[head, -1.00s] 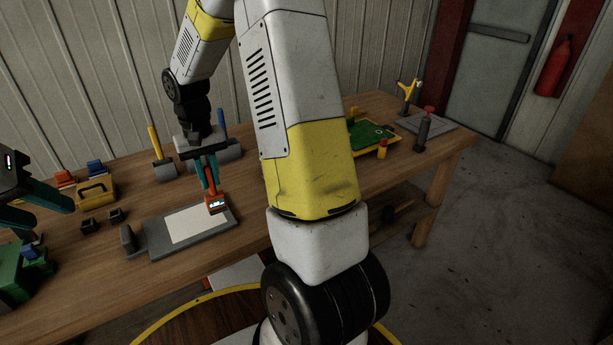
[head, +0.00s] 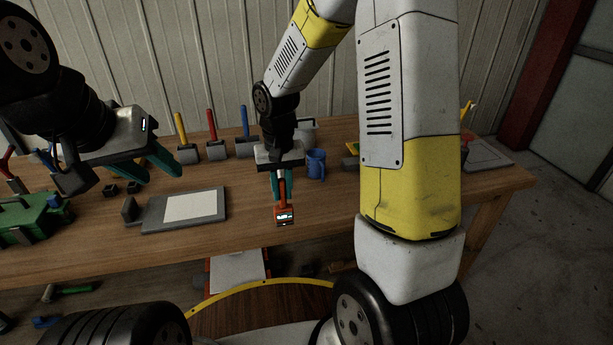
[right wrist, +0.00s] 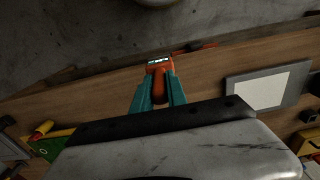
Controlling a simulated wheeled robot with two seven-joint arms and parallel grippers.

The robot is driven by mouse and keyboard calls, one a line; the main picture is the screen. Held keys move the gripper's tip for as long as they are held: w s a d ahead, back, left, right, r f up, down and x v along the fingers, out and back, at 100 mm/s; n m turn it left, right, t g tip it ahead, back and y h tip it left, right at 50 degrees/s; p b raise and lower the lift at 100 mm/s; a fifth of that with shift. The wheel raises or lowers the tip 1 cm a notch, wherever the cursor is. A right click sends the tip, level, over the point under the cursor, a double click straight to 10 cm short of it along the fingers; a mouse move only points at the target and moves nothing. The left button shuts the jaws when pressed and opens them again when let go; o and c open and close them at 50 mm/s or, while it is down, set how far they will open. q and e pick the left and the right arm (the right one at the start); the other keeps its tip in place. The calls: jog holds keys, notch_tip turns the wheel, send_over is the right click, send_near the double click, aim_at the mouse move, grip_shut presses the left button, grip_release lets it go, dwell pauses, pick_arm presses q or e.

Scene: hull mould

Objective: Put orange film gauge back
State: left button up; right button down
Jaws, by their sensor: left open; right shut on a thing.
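The orange film gauge (head: 284,214) has an orange body with a small lit display at its lower end. My right gripper (head: 282,190) is shut on its handle and holds it upright, display end down, near the table's front edge. In the right wrist view the gauge (right wrist: 159,80) sits between the teal fingers of the right gripper (right wrist: 158,95). My left gripper (head: 160,165) is open and empty, above the left part of the table. Whether the gauge touches the table cannot be told.
A grey board with a pale sheet (head: 192,207) lies left of the gauge on the wooden table (head: 330,215). A blue mug (head: 316,164) stands behind the right gripper. Rollers with yellow, red and blue handles (head: 212,145) stand at the back. A green toolbox (head: 30,220) is far left.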

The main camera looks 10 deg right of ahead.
jog(key=w+d+f, duration=0.4)
jog(key=w+d, duration=0.4)
jog(key=d, duration=0.1)
jog(key=shift+w+f, duration=0.15)
jog(key=shift+f, duration=0.2)
jog(key=shift+d+f, duration=0.1)
jog(key=shift+f, duration=0.05)
jog(key=c, duration=1.3)
grip_release()
